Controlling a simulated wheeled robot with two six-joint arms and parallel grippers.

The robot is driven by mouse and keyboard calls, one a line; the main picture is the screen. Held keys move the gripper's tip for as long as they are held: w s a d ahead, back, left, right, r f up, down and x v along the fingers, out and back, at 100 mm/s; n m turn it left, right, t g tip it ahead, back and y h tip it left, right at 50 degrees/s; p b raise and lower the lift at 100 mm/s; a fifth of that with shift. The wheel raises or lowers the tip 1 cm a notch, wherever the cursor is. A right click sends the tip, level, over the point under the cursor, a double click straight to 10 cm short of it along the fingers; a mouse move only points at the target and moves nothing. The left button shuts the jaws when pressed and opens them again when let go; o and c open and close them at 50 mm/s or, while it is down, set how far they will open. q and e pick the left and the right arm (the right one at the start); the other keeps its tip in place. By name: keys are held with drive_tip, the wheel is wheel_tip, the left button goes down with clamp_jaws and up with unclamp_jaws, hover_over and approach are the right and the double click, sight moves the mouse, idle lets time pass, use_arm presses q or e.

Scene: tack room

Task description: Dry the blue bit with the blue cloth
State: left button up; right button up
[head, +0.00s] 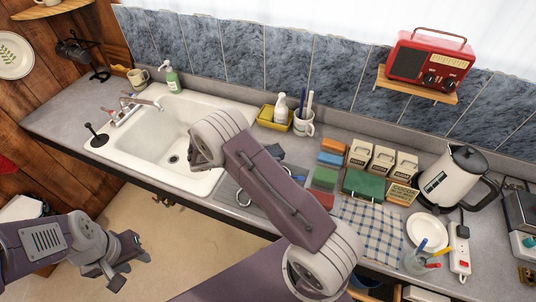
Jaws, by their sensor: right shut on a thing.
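My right arm crosses the middle of the head view and covers part of the counter. A dark grey part that looks like my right gripper (275,151) shows just past the arm's far edge. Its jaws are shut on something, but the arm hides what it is. A small dark and blue piece (299,178) shows beside the arm; I cannot tell whether it is the blue bit or the cloth. A blue-and-white checked cloth (372,228) lies flat on the counter right of the arm. My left gripper (124,266) is open and empty, low at the left, off the counter.
A white sink (140,143) with a tap is at the left. Several small coloured blocks, cream boxes (382,160) and a green box (362,184) stand near the arm. A kettle (455,180), plate (427,229), glass of pens (415,262) and power strip (460,250) crowd the right.

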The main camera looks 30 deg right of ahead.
drive_tip(key=shift+w+a+r, duration=0.1)
drive_tip(key=shift+r, duration=0.05)
drive_tip(key=shift+a+r, duration=0.1)
drive_tip(key=shift+r, duration=0.2)
drive_tip(key=s+a+r+p, duration=0.4)
drive_tip(key=a+r+p, duration=0.1)
drive_tip(key=p, duration=0.1)
drive_tip(key=shift+s+r, duration=0.2)
drive_tip(key=shift+s, duration=0.05)
drive_tip(key=shift+a, duration=0.1)
